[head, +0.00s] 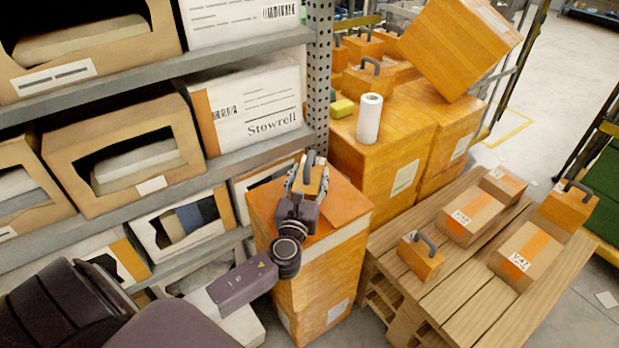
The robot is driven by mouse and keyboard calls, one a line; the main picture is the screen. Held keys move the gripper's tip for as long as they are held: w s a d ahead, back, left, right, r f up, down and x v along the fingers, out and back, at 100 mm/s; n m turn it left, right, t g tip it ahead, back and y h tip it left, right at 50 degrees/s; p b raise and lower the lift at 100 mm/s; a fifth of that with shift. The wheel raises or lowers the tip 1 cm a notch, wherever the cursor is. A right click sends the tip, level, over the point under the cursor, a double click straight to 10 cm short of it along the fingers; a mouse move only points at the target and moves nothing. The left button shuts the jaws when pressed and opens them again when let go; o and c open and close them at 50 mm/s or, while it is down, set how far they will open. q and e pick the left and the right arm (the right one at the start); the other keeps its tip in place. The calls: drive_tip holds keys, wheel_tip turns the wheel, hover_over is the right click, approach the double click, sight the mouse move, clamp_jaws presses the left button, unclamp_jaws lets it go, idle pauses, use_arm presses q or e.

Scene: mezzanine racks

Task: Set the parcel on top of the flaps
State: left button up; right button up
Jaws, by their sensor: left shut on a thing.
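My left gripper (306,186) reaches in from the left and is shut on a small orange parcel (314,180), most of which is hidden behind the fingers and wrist. The parcel is over the top of a tall orange carton (318,275). Brown flaps (343,204) form the carton's top, and the right part of them shows bare. I cannot tell whether the parcel touches the flaps or is just above them. My right gripper is not in view.
Grey shelving (255,155) with open-front boxes stands close on the left. A wooden pallet (455,275) on the right bears cartons and handled orange boxes. Behind are stacked orange cartons (375,160) with a white roll (369,118) and a tilted large box (455,45).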

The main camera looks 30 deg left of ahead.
use_arm(q)
drive_tip(key=shift+r, duration=0.1)
drive_tip(key=o, duration=1.6)
drive_tip(key=shift+s+d, duration=0.1)
drive_tip(key=shift+s, duration=0.05)
drive_tip(key=p+v, duration=0.1)
drive_tip(key=v, duration=1)
drive_tip(key=shift+s+d+p, duration=0.15)
drive_tip(key=shift+s+p, duration=0.2)
